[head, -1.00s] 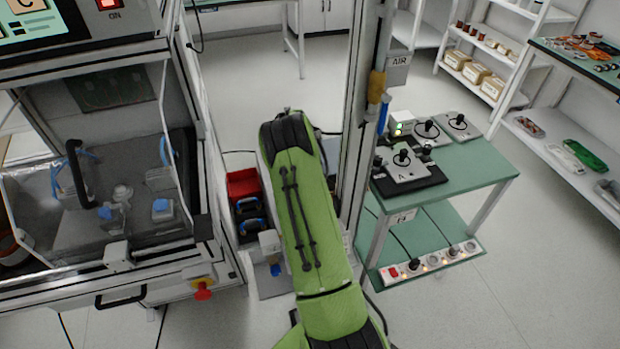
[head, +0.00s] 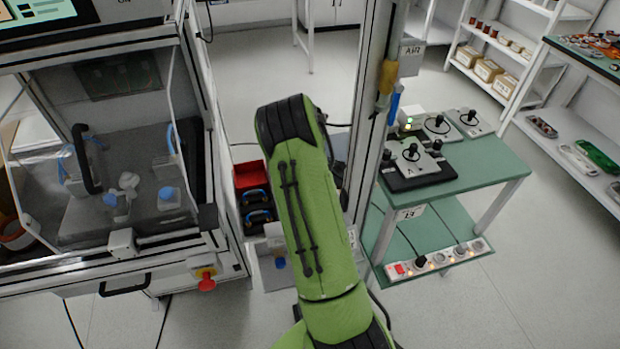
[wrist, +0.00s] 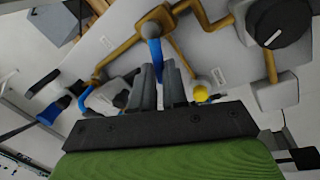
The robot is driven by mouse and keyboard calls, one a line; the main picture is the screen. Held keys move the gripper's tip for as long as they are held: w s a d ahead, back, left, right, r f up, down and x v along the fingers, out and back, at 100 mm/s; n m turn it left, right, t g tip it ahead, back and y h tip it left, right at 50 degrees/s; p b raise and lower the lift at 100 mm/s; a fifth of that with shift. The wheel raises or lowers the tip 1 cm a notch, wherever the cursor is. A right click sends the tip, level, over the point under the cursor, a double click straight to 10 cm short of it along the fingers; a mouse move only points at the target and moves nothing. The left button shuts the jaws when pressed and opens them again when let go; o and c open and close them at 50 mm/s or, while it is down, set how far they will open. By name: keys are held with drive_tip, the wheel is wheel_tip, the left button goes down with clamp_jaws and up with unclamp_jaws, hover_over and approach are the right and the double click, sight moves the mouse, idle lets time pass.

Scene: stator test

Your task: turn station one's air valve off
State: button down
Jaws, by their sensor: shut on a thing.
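In the wrist view, my gripper (wrist: 160,85) has its two grey fingers closed around the lower part of a blue lever (wrist: 154,50). The lever sits on brass pipework (wrist: 185,12) fixed to a pale panel (wrist: 122,38). I cannot read the small labels, so I cannot tell which station this valve serves. In the head view my green arm (head: 305,200) hides the gripper. A sign reading AIR (head: 411,50) is right of the metal post, with a brass piece (head: 387,78) and a blue part (head: 395,105) beside the post.
In the wrist view, a black round knob (wrist: 280,22) is upper right, a yellow knob (wrist: 201,93) is close right of the fingers, and another blue lever (wrist: 52,112) is left. In the head view, a glazed cabinet stands left and a green-topped bench (head: 480,170) right.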

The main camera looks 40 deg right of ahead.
drive_tip(key=shift+s+a+n, duration=0.2)
drive_tip(key=shift+s+n, duration=0.05)
drive_tip(key=shift+n, duration=0.75)
drive_tip(key=c, duration=1.1)
unclamp_jaws()
drive_tip(key=shift+c, duration=0.2)
